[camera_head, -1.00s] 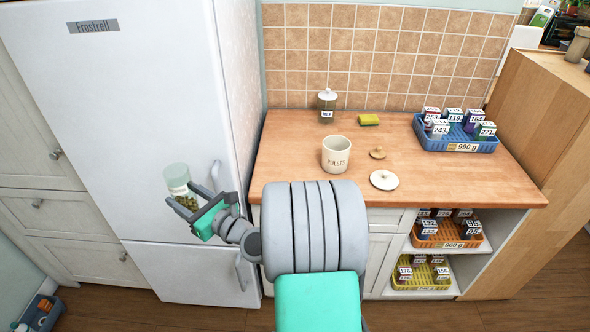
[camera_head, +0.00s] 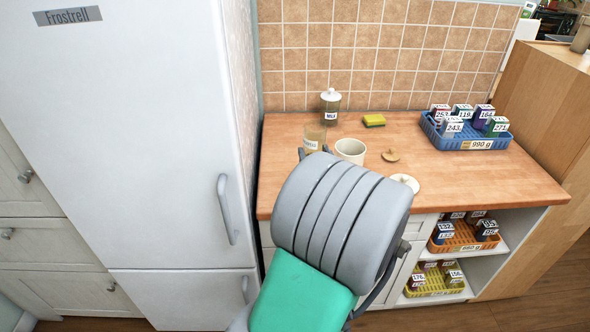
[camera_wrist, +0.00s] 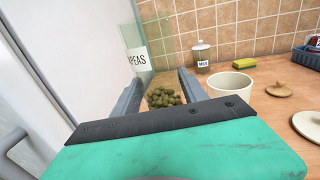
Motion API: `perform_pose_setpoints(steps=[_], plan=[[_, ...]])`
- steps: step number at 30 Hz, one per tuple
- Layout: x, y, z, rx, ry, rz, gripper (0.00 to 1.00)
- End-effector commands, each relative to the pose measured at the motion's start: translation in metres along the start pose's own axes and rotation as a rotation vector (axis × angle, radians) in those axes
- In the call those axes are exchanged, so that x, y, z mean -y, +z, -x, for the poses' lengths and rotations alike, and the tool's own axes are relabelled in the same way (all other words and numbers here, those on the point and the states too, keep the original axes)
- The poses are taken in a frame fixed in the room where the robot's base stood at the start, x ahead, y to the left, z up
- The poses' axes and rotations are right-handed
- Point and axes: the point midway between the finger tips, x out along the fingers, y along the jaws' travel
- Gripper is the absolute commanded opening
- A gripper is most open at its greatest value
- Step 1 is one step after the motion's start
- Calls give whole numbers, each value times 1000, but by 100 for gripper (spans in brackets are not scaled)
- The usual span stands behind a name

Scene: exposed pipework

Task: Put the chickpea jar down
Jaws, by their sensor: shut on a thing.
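The chickpea jar (camera_head: 316,133) is a clear, greenish glass jar with a white label. In the wrist view the label (camera_wrist: 137,58) reads "PEAS" at its visible end, and green-brown chickpeas (camera_wrist: 163,98) show inside. My gripper (camera_wrist: 160,82) is shut on the jar, with a finger on each side. The jar is over the left part of the wooden worktop (camera_head: 470,185). I cannot tell whether its base touches the wood. In the head view my arm hides most of the gripper and the jar's lower part.
Right of the jar stands an open cream pot (camera_head: 350,151). A lidded glass jar labelled "MILK" (camera_head: 330,107) and a sponge (camera_head: 374,120) are behind. A wooden lid (camera_head: 391,155), white lid (camera_head: 405,183) and blue crate (camera_head: 465,140) lie further right. The fridge (camera_head: 170,150) is left.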

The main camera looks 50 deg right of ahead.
Motion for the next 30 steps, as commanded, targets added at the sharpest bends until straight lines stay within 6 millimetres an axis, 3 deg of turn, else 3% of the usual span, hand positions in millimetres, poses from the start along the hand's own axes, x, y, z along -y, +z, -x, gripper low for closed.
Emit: perform_pose_setpoints(steps=[5,6,12,17,21,30], plan=[[-8,-22,-53,0,4,0,0],[-8,-35,-61,-2,2,-3,0],[-13,-70,-92,2,2,0,0],[-15,-85,-103,1,2,0,0],[-14,-110,-102,0,0,-2,0],[-14,-114,-102,3,1,1,0]])
